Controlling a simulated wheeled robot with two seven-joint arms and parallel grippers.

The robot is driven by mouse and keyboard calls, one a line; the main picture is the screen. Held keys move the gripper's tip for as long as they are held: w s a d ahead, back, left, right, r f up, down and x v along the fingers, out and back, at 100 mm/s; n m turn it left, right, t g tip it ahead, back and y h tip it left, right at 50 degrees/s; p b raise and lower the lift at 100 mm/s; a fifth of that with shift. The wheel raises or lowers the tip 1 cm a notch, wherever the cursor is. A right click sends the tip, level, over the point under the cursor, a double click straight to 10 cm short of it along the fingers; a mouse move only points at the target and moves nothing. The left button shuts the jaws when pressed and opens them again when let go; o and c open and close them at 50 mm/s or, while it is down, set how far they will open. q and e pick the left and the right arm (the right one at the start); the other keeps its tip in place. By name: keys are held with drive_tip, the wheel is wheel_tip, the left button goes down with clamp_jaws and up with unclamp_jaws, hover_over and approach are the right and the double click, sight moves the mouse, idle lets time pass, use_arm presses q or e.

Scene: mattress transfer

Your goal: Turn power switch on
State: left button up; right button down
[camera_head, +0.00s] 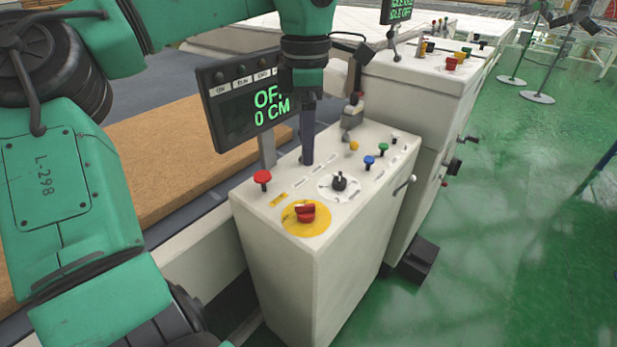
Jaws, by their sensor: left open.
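The control box (300,275) stands in the middle, with a sloped white panel on top. On its near part a red rotary switch (305,212) sits on a round yellow plate; it looks like the power switch, though I cannot read a label. The display (250,110) behind it shows green text, "OF" partly cut off and "0 CM". My left gripper (308,158) points down over the panel's far left part, beyond the red switch and apart from it. It is open and empty; its fingers overlap from this angle. My right gripper is not in view.
The panel also carries a red mushroom button (262,177), a black knob (339,181), and blue (369,162), green (383,148) and yellow (354,146) controls. A second control box (425,85) stands behind. A brown mattress (165,155) lies left.

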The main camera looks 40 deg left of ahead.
use_arm(q)
wheel_tip(320, 180, down, 4)
drive_tip(key=s+d, duration=0.2)
hover_over(306, 205)
wheel_tip(306, 205, down, 5)
drive_tip(key=shift+s+r, duration=0.1)
drive_tip(key=f, duration=0.3)
drive_tip(key=shift+w+a+f, duration=0.1)
drive_tip(key=shift+w+f, duration=0.1)
drive_tip(key=shift+f, duration=0.55)
drive_tip(key=shift+s+f, duration=0.1)
drive_tip(key=shift+f, duration=0.1)
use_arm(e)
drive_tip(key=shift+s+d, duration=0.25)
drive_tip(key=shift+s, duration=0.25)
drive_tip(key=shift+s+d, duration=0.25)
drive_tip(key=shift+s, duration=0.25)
use_arm(q)
clamp_jaws()
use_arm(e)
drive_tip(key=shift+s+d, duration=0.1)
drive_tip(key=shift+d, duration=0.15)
